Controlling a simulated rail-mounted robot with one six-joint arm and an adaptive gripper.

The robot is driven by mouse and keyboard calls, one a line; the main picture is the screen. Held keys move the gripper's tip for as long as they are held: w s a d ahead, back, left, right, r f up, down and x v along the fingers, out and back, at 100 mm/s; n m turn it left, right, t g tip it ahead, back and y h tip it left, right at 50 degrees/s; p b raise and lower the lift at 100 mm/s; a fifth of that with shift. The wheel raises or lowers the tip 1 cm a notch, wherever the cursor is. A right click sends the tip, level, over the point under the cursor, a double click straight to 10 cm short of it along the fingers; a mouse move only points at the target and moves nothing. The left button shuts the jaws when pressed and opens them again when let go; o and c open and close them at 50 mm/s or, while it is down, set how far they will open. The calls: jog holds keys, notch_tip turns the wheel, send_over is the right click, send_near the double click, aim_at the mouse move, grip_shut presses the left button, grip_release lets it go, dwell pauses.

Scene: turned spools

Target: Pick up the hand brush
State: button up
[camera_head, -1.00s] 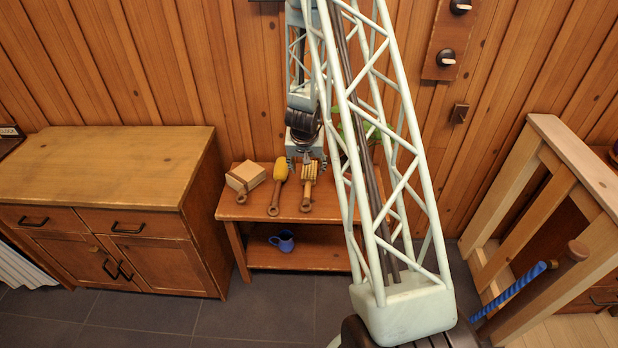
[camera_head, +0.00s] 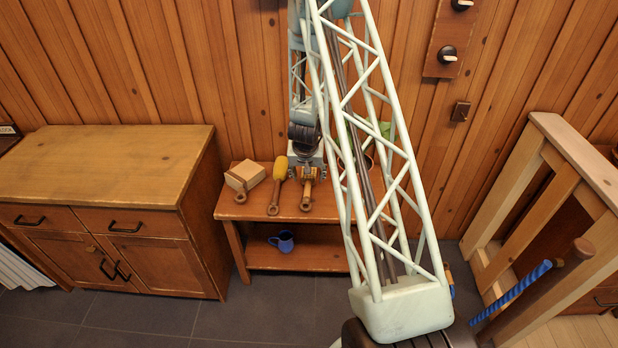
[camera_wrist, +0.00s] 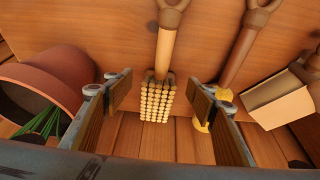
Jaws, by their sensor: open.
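The hand brush has a pale wooden handle with a darker ringed end (camera_head: 306,196) and a head of thick, light bristles. It lies on the low wooden bench (camera_head: 232,207), handle toward the front. In the wrist view the bristle head (camera_wrist: 157,102) sits between my fingers. My gripper (camera_wrist: 158,90) is open, one finger on each side of the brush with gaps visible. In the head view my gripper (camera_head: 307,172) is over the brush's far end and hides part of it. Nothing is held.
A yellow-headed tool (camera_head: 279,170) lies close left of the brush, and a pale block-shaped tool (camera_head: 247,175) farther left. A terracotta pot (camera_wrist: 50,82) with a plant stands on the brush's other side. A blue mug (camera_head: 283,241) is on the lower shelf. The plank wall is behind.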

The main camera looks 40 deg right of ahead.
aim_at(308, 181)
jog(key=shift+f, duration=0.15)
jog(key=shift+b+x, duration=0.85)
jog(key=shift+x, duration=1.6)
jog(key=c, duration=1)
